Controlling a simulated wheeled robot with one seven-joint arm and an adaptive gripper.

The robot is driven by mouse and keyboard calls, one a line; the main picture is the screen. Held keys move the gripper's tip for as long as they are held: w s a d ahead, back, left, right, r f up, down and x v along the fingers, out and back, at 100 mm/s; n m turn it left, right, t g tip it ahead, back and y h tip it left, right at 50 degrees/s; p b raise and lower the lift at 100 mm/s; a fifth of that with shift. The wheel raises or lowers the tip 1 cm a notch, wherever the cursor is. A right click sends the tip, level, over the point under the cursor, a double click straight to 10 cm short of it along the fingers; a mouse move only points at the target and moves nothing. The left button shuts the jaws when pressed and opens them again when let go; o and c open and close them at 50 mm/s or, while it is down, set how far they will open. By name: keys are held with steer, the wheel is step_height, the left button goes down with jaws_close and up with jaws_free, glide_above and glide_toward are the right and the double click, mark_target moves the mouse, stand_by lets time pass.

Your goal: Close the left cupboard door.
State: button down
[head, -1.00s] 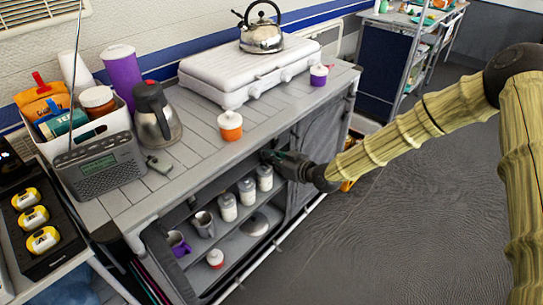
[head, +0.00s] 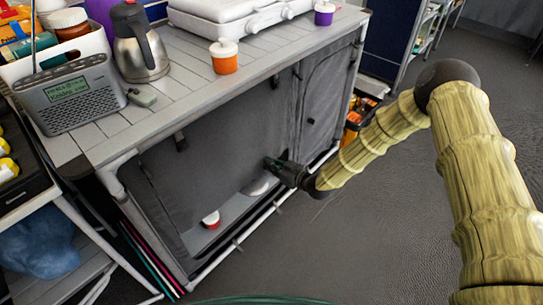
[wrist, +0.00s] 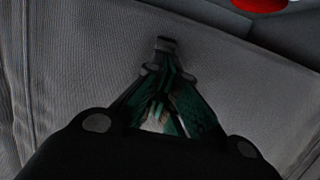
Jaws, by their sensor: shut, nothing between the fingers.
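The left cupboard door (head: 215,145) is a grey fabric panel. It covers the upper and middle part of the left opening; an open gap shows along the bottom. My gripper (head: 270,163) is at the panel's lower right part, near its lower edge, and seems to touch it. In the wrist view, my gripper's dark fingers (wrist: 166,46) are together with nothing held, against the woven grey panel (wrist: 80,60). Whether the tips press on the panel is hard to tell.
The right door (head: 327,95) is closed. An orange cup (head: 224,58) and a kettle-like jug (head: 140,45) stand on the counter. Clear floor lies in front.

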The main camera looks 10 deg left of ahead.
step_height(320, 180, down, 24)
steer(key=b, duration=1)
steer(key=shift+s+d, duration=0.1)
steer(key=p+v, duration=0.3)
steer(key=v, duration=0.7)
steer(key=shift+r, duration=0.2)
